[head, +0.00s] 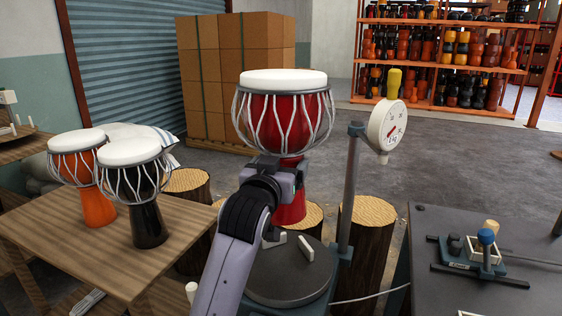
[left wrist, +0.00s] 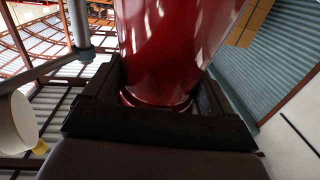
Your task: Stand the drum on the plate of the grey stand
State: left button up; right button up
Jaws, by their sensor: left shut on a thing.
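The red drum (head: 292,122) with a white head stands upright in the head view, in front of the cardboard boxes. My left gripper (head: 284,172) is shut on its narrow waist; the left wrist view also shows the red drum (left wrist: 168,50) between the jaws. The grey stand has a round dark plate (head: 287,283) at lower middle, a post and a dial gauge. The drum's foot shows behind and above the plate's far side; whether it touches anything is hidden by my arm. Small white blocks (head: 307,248) are at the plate's far edge. My right gripper is not in view.
An orange drum (head: 97,209) and a black drum (head: 148,225) stand on the wooden table at left. The stand's post (head: 349,190) and dial gauge (head: 387,127) rise close right of the drum. Log stumps (head: 367,240) stand behind. A dark bench (head: 440,222) with tools is at right.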

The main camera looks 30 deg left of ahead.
aim_at(281, 209)
pick_arm(q)
notch_tip(281, 209, down, 4)
jog(key=shift+s+f+b, duration=0.1)
jog(key=shift+f+b, duration=0.05)
jog(key=shift+b, duration=0.4)
notch_tip(281, 209, down, 6)
jog(key=shift+r+b, duration=0.15)
jog(key=shift+b, duration=0.75)
jog(key=shift+f, duration=0.25)
notch_tip(281, 209, down, 4)
jog(key=shift+f+b, duration=0.1)
jog(key=shift+b, duration=0.7)
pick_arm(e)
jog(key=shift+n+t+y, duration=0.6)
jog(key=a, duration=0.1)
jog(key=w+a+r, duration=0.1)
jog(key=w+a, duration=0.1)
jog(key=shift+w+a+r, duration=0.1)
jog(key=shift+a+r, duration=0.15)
pick_arm(q)
jog(key=shift+f, duration=0.1)
jog(key=o, duration=1.8)
jog(key=shift+f, duration=0.2)
